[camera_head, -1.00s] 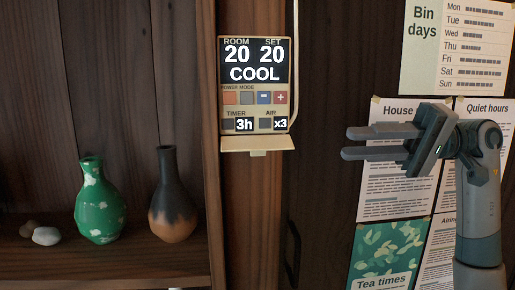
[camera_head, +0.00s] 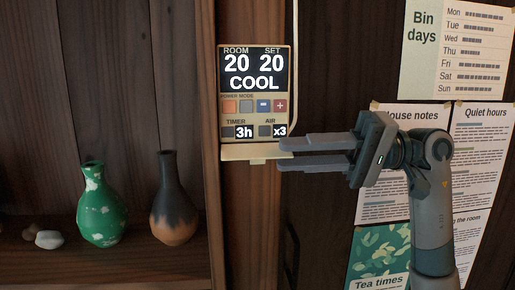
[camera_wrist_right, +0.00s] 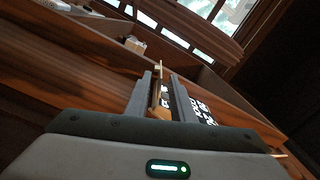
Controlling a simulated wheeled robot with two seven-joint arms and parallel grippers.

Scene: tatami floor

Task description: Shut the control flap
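The control panel (camera_head: 240,115) is mounted on a wooden post, its screen lit with "20 20 COOL". Its cream flap (camera_head: 250,152) is open, standing out from the panel's lower edge with a small tab below. My right gripper (camera_head: 280,153) is open at the flap's right end, one finger above the other in the head view. In the right wrist view, the narrow tan flap (camera_wrist_right: 156,92) shows between the fingers of my right gripper (camera_wrist_right: 160,78). I cannot tell whether they touch it. My left gripper is out of view.
A green vase (camera_head: 101,208) and a dark vase (camera_head: 174,205) stand on the shelf at left, with pebbles (camera_head: 48,239) beside them. Paper notices (camera_head: 478,140) cover the dark wall at right. A pale cable (camera_head: 296,65) runs beside the panel.

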